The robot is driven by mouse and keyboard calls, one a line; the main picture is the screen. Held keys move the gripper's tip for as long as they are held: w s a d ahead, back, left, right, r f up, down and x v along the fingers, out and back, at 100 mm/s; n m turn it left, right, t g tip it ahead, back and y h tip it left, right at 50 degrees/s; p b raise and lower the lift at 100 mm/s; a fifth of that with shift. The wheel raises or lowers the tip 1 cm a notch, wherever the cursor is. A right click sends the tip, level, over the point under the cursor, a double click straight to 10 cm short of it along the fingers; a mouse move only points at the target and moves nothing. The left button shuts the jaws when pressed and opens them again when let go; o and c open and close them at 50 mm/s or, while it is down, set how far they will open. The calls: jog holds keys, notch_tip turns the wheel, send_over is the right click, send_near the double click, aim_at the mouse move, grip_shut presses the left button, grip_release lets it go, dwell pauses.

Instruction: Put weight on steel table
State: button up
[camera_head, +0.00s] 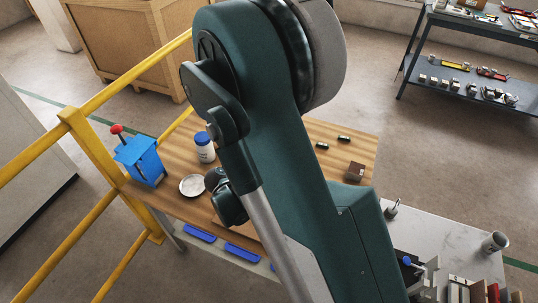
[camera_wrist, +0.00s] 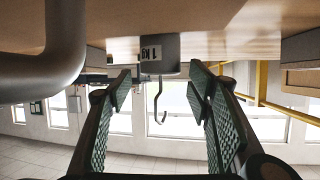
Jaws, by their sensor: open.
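A grey weight (camera_wrist: 158,55) with a dark "1 KG"-like label shows in the wrist view, which is upside down. It rests on a wooden surface, and its metal hook (camera_wrist: 158,103) points away from that surface. My gripper (camera_wrist: 158,82) is open and empty. Its two green-padded fingers stand either side of the hook, with the weight's body beyond the tips. In the head view my arm hides the gripper and this weight. The wooden table (camera_head: 345,133) is in the middle. A light grey-topped table (camera_head: 450,236), possibly the steel one, is at lower right.
A small hooked object (camera_head: 391,208) stands on the grey-topped table near a metal cup (camera_head: 494,242). A yellow railing (camera_head: 92,150) runs along the left.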

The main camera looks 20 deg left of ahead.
dwell(0.4)
grip_shut()
jog(key=shift+r, duration=0.1)
notch_tip(320, 180, up, 10)
jog(key=p, duration=0.3)
dwell(0.8)
dwell(0.5)
